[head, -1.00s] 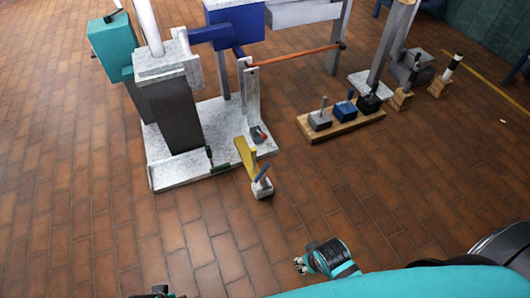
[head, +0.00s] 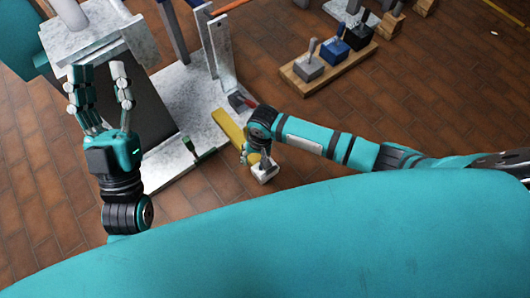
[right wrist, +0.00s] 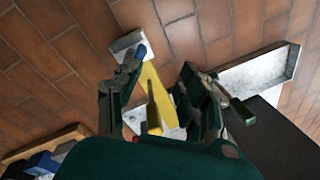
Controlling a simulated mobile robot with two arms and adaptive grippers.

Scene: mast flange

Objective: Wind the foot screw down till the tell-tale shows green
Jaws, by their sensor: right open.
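A yellow arm (head: 229,126) runs out low from the pale base plate (head: 200,92) and ends at a pale block (head: 264,172). In the right wrist view the block (right wrist: 126,43) carries a blue handle (right wrist: 140,52). My right gripper (head: 256,156) is open just above this end of the arm and hides most of the handle in the head view. In the right wrist view its fingers (right wrist: 160,72) stand either side of the yellow arm, apparently holding nothing. I cannot make out a tell-tale or its colour. My left gripper (head: 98,74) is raised, open and empty.
A green-handled lever (head: 190,147) and a red-handled lever (head: 241,100) sit on or beside the base plate. A wooden board (head: 300,88) with grey, blue and black handled blocks lies to the right. Tiled floor is open at lower left.

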